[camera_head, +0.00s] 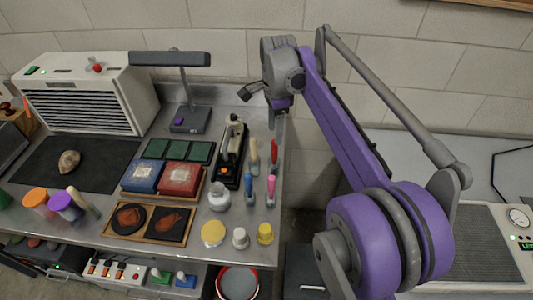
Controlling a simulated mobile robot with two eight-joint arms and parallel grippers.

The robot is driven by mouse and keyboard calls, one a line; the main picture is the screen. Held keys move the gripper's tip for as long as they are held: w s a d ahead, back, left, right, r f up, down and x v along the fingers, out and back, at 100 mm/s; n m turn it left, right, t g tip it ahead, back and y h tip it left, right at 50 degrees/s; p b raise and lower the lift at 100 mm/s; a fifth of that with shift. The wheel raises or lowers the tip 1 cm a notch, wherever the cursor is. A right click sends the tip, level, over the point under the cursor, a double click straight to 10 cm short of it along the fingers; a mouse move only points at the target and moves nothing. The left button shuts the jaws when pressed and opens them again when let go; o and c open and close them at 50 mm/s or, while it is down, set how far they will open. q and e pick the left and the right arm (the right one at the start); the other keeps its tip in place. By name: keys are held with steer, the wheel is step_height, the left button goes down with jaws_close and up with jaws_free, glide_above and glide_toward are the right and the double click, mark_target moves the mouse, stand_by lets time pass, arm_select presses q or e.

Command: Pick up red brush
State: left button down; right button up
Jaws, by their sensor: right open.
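The red brush (274,155) stands near the right edge of the steel workbench, at the back of a small group of upright, coloured-handled tools. My right gripper (279,122) hangs at the end of the purple arm, above and just behind the red brush in the picture. It is open, and nothing shows between its fingers, though they are small and partly hard to make out. The lower end of the red brush is partly hidden by the tools in front. My left gripper is not in view.
A cream-handled tool (253,155), a blue one (249,187) and a pink one (270,187) stand close around the red brush. A dark microscope-like device (232,150) is to the left. Small jars (240,237) stand in front. A lamp (188,117) stands behind.

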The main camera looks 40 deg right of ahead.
mark_target(274, 153)
steer(key=shift+w+d+f+m, duration=0.4)
steer(key=shift+w+d+f, duration=0.05)
steer(key=shift+w+f, duration=0.1)
steer(key=f, duration=0.3)
steer(key=shift+s+a+f, duration=0.2)
steer(key=shift+s, duration=0.2)
steer(key=shift+a+f, duration=0.15)
steer(key=shift+f, duration=2.85)
jaws_close()
